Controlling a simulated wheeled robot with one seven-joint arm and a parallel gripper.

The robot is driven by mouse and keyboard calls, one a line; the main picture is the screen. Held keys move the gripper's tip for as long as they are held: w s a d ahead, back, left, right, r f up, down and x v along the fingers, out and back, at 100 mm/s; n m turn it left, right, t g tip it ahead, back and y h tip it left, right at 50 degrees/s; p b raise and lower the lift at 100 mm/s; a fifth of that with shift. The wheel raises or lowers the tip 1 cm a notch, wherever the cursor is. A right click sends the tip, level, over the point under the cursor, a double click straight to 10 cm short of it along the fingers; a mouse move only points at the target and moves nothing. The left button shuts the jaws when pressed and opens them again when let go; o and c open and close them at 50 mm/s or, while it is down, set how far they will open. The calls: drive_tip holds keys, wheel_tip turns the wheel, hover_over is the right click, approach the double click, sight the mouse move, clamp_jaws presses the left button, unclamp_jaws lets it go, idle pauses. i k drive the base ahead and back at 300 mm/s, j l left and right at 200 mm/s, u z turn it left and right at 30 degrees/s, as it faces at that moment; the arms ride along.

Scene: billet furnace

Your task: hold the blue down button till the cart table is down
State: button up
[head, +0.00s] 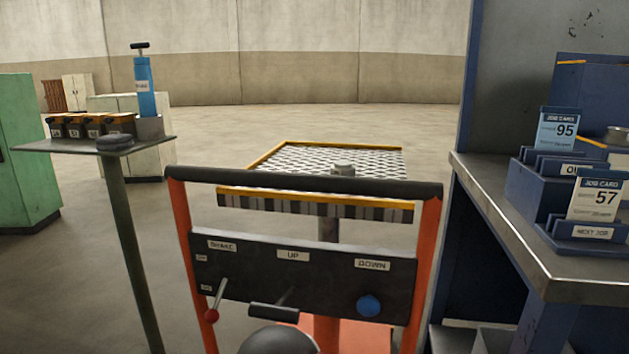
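The blue down button (368,305) is a round knob on the right of the cart's dark control panel (330,265), under a DOWN label (372,264). Nothing covers or touches it. The cart table (330,160) has a patterned metal top with yellow edges and stands behind the black handle bar (310,184). A post (328,229) shows below the table, which stands above the cart's orange base (345,335). The handle bar and panel hide part of the table and post. My gripper is not recognisable in view.
A brake lever with a red knob (212,315) and a black UP lever (272,311) are on the panel's left and middle. A small stand (60,147) is at left. A workbench (500,210) with job cards borders the cart at right. Open floor lies behind.

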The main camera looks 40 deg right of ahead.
sight(368, 305)
drive_tip(key=k+z, duration=0.2)
drive_tip(key=z, duration=1)
drive_tip(key=k+l+u, duration=0.15)
drive_tip(key=k+l, duration=0.75)
drive_tip(key=l, duration=0.1)
